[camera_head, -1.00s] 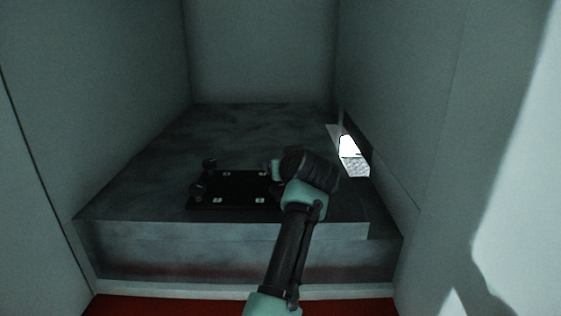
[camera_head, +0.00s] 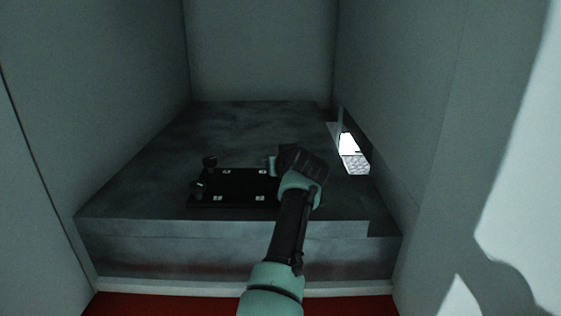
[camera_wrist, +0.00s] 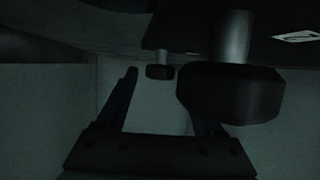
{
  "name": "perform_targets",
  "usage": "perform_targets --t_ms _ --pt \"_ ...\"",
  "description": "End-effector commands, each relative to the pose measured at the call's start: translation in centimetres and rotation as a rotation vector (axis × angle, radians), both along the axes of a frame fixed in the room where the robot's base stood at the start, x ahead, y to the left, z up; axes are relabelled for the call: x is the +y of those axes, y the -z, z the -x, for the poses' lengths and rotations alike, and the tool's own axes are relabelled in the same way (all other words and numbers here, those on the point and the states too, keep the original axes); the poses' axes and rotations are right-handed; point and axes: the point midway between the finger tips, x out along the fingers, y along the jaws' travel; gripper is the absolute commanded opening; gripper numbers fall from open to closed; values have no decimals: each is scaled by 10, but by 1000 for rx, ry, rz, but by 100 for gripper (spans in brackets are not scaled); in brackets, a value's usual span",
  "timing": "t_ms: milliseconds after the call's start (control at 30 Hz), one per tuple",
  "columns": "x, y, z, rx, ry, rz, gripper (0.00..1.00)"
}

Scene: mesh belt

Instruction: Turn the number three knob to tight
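A black plate (camera_head: 240,186) lies on the grey slab in the head view. Two black knobs, one at its back left (camera_head: 210,162) and one at its front left (camera_head: 198,188), stand at its left edge. My arm covers its right end. In the wrist view a large dark knob (camera_wrist: 232,95) on a silver stem is close, beside the right finger. A smaller, farther knob (camera_wrist: 160,72) shows between the fingers. My gripper (camera_wrist: 165,88) is open, its fingers apart with nothing visibly held. I cannot read which knob is number three.
Small pale labels (camera_head: 227,171) sit on the plate, too small to read. The grey slab (camera_head: 150,185) is bare left of the plate. Walls enclose it on the left, back and right. A bright opening (camera_head: 350,148) is in the right wall.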

Motion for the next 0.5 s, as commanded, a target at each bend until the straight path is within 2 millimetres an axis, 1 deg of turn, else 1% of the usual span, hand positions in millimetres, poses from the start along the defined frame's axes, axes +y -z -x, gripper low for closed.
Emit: perform_targets --t_ms 33,167,200,267,300,367,500 --pt "0 0 0 0 0 0 58" --pt "0 0 0 0 0 0 35" --pt "0 0 0 0 0 0 28" --pt "0 0 0 0 0 0 17" --pt "0 0 0 0 0 0 10" --pt "0 0 0 1 0 0 0" --pt "0 0 0 1 1 0 0"
